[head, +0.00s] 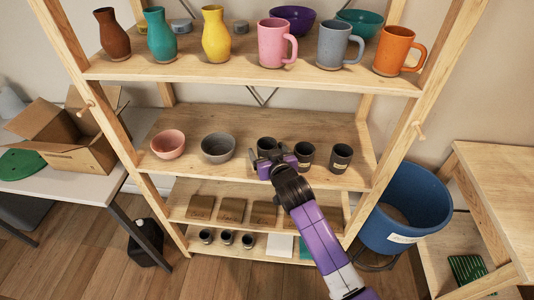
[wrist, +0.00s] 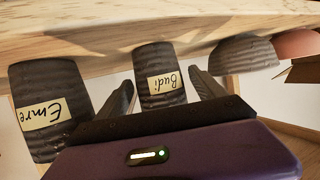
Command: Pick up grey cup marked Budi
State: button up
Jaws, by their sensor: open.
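The grey cup marked Budi (wrist: 158,62) shows in the wrist view, which is upside down. Its pale label reads "Budi". In the head view it is the leftmost dark cup (head: 266,144) on the middle shelf, partly hidden by my gripper (head: 273,160). My gripper is open, with one finger on each side of the cup in the wrist view. I cannot tell whether either finger touches it. The cup stands on the shelf.
A cup marked Emre (wrist: 42,108) stands close beside it, and another dark cup (head: 340,158) is further right. A grey bowl (head: 218,147) and a pink bowl (head: 168,144) stand to the left. The upper shelf (head: 220,73) overhangs with mugs and vases.

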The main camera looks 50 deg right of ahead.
jog(key=shift+c, duration=0.5)
jog(key=c, duration=1.6)
